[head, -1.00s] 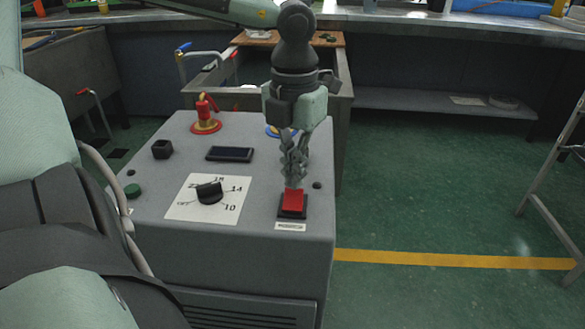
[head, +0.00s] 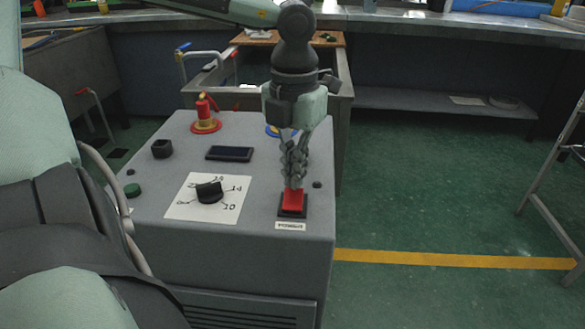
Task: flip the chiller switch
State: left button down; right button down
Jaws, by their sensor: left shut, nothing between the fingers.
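The chiller (head: 255,262) is a grey cabinet in the middle of the head view. Its red rocker switch (head: 292,202) sits in a black frame at the front right of the top, above a small white label. My left gripper (head: 294,186) points straight down, shut and empty, with its fingertips at the back edge of the red switch. The tips hide that back edge; they look to be touching it, but the exact contact is hard to tell. My right gripper is not in view.
A black dial (head: 209,192) on a white plate, a dark display (head: 229,154), a red valve handle (head: 205,112) and a green button (head: 132,190) are on the chiller top. A grey tank stands behind.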

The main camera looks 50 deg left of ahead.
aim_at(294, 194)
pick_arm(q)
jog(key=shift+f+b, duration=1.2)
jog(key=shift+b, duration=0.15)
dwell(0.9)
jog(key=shift+r, duration=0.1)
jog(key=shift+r+p, duration=1.75)
jog(key=shift+r, duration=1.7)
jog(key=shift+s, duration=0.1)
